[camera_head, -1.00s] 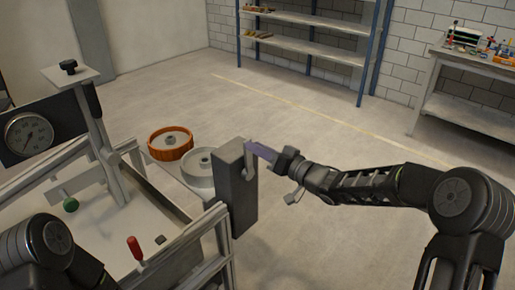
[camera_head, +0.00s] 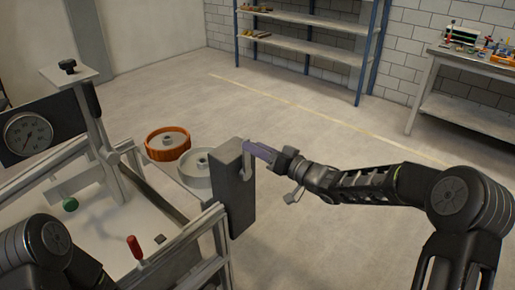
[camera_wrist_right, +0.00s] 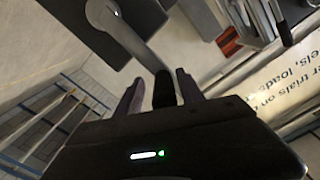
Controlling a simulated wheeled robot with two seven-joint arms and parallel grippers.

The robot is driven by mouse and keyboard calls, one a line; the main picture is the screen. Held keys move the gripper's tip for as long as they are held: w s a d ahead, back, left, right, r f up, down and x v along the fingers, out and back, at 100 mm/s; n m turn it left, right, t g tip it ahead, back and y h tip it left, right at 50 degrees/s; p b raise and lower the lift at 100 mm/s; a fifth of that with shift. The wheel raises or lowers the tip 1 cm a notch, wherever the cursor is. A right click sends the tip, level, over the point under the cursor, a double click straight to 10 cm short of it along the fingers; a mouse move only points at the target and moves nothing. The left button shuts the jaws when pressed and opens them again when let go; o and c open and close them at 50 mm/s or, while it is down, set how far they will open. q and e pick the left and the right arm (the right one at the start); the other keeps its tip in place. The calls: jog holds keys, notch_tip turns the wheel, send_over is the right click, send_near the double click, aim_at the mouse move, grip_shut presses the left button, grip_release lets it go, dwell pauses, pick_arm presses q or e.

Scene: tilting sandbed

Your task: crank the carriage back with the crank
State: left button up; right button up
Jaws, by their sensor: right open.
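The crank's light grey arm (camera_head: 246,160) stands out from a dark grey box (camera_head: 234,205) at the near right corner of the sandbed frame. In the right wrist view the crank arm (camera_wrist_right: 128,38) runs from the box to a dark handle (camera_wrist_right: 163,90). My right gripper (camera_head: 257,150) is open, with one finger on each side of that handle; contact cannot be told. An upright post (camera_head: 97,130) with a black-knobbed plate stands over the bed, probably part of the carriage. My left arm shows at lower left, but its gripper is out of view.
A shelf and workbench (camera_head: 465,65) stand at the back. The floor between is clear.

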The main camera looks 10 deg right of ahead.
jog(key=shift+s+d, duration=0.35)
jog(key=shift+s, duration=0.05)
jog(key=b+v, duration=0.1)
jog(key=v, duration=0.5)
jog(key=shift+s+d+b, duration=0.15)
jog(key=shift+s+b, duration=0.15)
jog(key=shift+b, duration=0.05)
